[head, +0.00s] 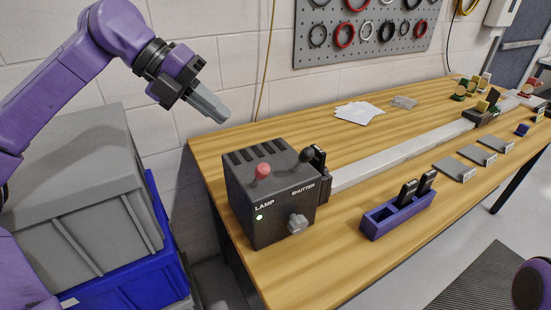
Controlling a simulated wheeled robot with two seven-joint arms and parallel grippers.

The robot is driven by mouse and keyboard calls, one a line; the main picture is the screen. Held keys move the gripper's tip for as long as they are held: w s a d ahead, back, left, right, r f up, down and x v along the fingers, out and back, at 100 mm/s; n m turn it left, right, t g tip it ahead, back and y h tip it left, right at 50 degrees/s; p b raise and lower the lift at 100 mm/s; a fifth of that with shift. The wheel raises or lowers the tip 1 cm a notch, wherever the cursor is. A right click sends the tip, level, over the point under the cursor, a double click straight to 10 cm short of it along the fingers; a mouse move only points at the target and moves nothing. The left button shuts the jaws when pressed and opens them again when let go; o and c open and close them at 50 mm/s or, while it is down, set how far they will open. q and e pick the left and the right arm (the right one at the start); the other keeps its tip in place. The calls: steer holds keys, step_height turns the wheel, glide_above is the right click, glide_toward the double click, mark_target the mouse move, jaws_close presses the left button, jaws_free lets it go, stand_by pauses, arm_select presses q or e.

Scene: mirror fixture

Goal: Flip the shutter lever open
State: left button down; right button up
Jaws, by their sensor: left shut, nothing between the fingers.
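The black lamp box (255,205) stands at the near left end of the wooden bench. A red-knobbed lever (263,171) rises from its top above the LAMP label, beside a lit green light. The black-knobbed shutter lever (305,156) is at the box's right rear, by the SHUTTER label. A grey knob (297,223) is on the front face. My left gripper (222,114) is shut and empty, above and left of the box, apart from it. My right gripper is not in view; only a purple part of mine shows at the lower right.
A metal rail (410,147) runs from the box to the far right, with mounts on it. A purple holder (395,217) with black-handled pieces and several grey plates lie in front of it. Papers (359,112) lie behind. Grey and blue crates (125,275) stand left of the bench.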

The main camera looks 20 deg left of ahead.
arm_select(q)
steer(key=d+r+n, duration=0.1)
steer(key=d+n, duration=0.1)
steer(key=d, duration=0.1)
steer(key=p, duration=0.2)
glide_toward(301, 158)
steer(key=x, duration=0.2)
steer(key=p+x, duration=0.1)
steer(key=x, duration=0.1)
steer(key=shift+w+a+f, duration=0.1)
steer(key=shift+w+f, duration=0.2)
steer(key=shift+w+d+f+h, duration=0.25)
steer(key=shift+d+f+h, duration=0.05)
steer(key=shift+d, duration=0.3)
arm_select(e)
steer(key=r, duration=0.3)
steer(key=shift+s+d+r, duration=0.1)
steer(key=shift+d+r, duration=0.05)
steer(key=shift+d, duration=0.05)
arm_select(q)
steer(key=shift+s+d+f+m+y+b, duration=0.15)
steer(key=shift+d+f+m+y+b, duration=0.15)
steer(key=shift+d+f+y+b, duration=0.25)
steer(key=shift+s+a+r, duration=0.1)
steer(key=shift+r, duration=0.15)
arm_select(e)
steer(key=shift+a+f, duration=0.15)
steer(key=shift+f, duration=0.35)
